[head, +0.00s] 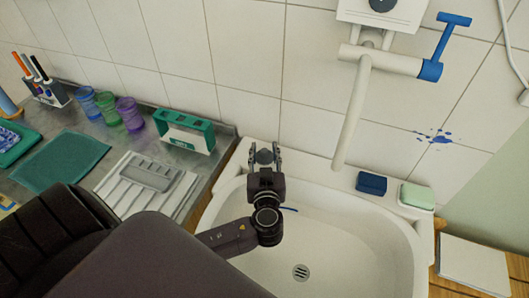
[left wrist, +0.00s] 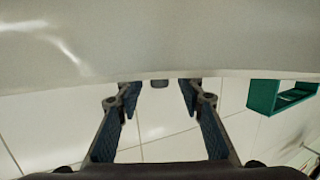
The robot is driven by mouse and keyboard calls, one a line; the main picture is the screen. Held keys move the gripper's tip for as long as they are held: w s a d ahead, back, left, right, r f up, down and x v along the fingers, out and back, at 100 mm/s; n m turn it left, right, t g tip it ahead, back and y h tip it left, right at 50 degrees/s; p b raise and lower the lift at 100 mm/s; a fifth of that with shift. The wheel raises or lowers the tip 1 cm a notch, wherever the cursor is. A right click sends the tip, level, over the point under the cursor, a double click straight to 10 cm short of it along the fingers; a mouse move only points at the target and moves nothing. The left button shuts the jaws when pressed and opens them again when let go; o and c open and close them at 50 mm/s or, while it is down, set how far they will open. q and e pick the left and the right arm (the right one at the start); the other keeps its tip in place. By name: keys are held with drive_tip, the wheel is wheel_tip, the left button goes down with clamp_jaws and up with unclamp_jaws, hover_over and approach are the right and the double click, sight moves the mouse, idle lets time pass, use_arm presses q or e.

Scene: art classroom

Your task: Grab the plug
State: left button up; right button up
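My left gripper (head: 264,152) is over the back left rim of the white sink (head: 340,235), with its fingers spread. In the left wrist view the two fingers of this gripper (left wrist: 158,90) stand apart. A small grey piece (left wrist: 159,84), likely the plug, shows between the fingertips at the edge of a pale surface. Most of it is hidden, and I cannot tell whether either finger touches it. In the head view I cannot make out the plug clearly. My right gripper is not in view.
A tap spout (head: 352,115) hangs right of the gripper. A green holder (head: 186,131) and a ridged white tray (head: 120,190) are left. The basin is mostly clear around its drain (head: 301,272).

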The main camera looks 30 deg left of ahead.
use_arm(q)
drive_tip(key=shift+w+a, duration=0.1)
drive_tip(key=shift+w, duration=0.05)
clamp_jaws()
idle(0.4)
